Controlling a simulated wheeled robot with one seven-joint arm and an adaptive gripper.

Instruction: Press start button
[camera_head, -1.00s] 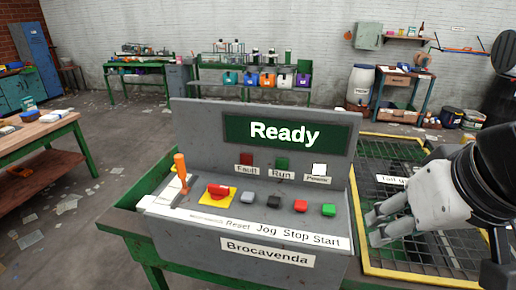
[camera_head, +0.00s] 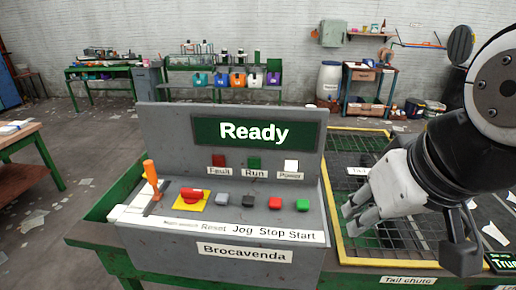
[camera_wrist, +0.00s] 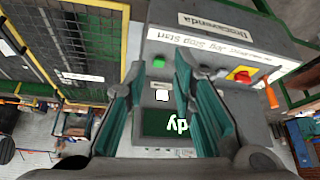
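The green start button (camera_head: 302,205) sits at the right end of the button row on the grey control panel (camera_head: 165,135). The "Start" label is below it. The panel's screen (camera_head: 254,131) reads "Ready". In the wrist view, which is upside down, the green button (camera_wrist: 158,62) shows between my fingertips. My gripper (camera_head: 352,221) is open and empty, to the right of the button and apart from it in the head view. The red stop button (camera_head: 275,203) is just left of the green one; my right finger seems to hide it in the wrist view.
A red knob on a yellow plate (camera_head: 191,200), a grey button (camera_head: 221,201), a black button (camera_head: 248,200) and an orange lever (camera_head: 151,174) are on the panel's left. A yellow-framed mesh chute (camera_head: 345,254) lies right of the panel, under my gripper.

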